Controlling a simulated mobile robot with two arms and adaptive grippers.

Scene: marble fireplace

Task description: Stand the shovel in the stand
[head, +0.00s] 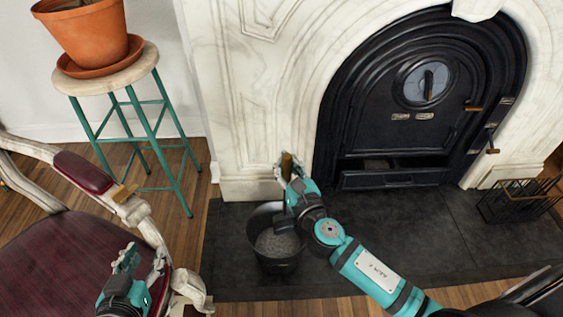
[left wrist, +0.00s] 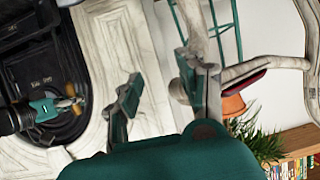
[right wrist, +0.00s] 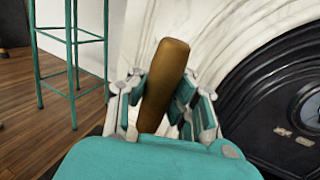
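A brown wooden handle (right wrist: 164,85), apparently the shovel's, stands nearly upright between the fingers of my right gripper (right wrist: 158,103). The right gripper (head: 287,177) is shut on this handle (head: 288,163), above the back rim of a black bucket-like container (head: 262,257) on the hearth. The rest of the shovel is hidden behind my gripper and arm, so I cannot tell whether it is inside the container. Grey material (head: 274,243) shows inside. My left gripper (head: 141,262) is open and empty over the armchair; its spread fingers also show in the left wrist view (left wrist: 158,95).
A red armchair (head: 50,255) stands at the left. A teal stool (head: 105,80) with a potted-plant pot (head: 85,35) stands behind it. The black fireplace (head: 420,100) is at the back. A black wire basket (head: 520,200) sits at the right. The hearth (head: 440,245) is clear between.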

